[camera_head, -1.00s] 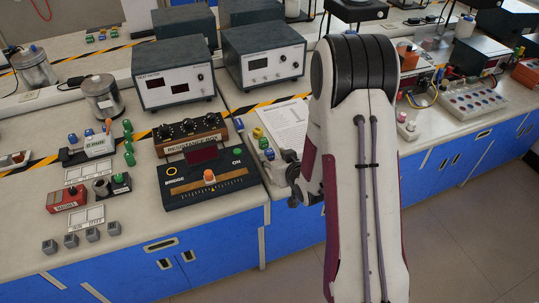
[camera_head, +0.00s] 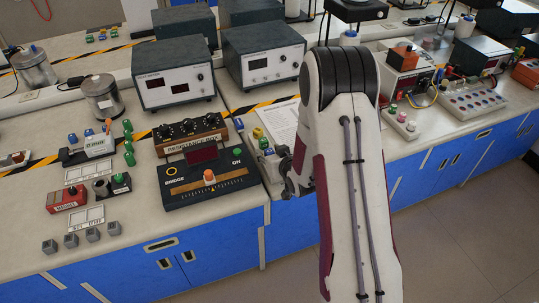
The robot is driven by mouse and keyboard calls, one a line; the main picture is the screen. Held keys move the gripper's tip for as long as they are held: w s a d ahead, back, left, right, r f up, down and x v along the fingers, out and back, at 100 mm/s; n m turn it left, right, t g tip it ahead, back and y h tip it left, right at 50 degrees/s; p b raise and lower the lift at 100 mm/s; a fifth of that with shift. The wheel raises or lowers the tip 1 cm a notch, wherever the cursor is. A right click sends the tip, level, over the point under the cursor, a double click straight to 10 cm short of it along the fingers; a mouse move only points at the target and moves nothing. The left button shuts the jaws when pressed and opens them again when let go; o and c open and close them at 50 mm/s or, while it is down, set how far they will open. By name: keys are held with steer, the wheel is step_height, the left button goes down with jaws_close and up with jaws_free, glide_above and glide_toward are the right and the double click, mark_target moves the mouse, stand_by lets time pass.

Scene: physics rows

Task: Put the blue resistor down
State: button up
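My gripper (camera_head: 287,180) is at the front edge of the bench, just right of the bridge box. My own arm hides most of it, so I cannot see its fingertips or whether it holds anything. A small blue piece (camera_head: 269,153) is just beyond the gripper, in a row with a green piece (camera_head: 263,143) and a yellow piece (camera_head: 258,133). It may be the blue resistor, but it is too small to be sure. Whether it touches the gripper is unclear.
The bridge box (camera_head: 208,178) with an orange slider knob lies left of the gripper, with the resistance box (camera_head: 190,135) behind it. A printed sheet (camera_head: 284,122) lies behind the gripper. Two grey meters (camera_head: 264,62) stand further back. Small grey blocks (camera_head: 92,234) sit at the front left.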

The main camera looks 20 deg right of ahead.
mark_target(269, 151)
jaws_close()
steer(key=shift+r, duration=0.1)
stand_by(0.3)
steer(key=shift+r, duration=4.9)
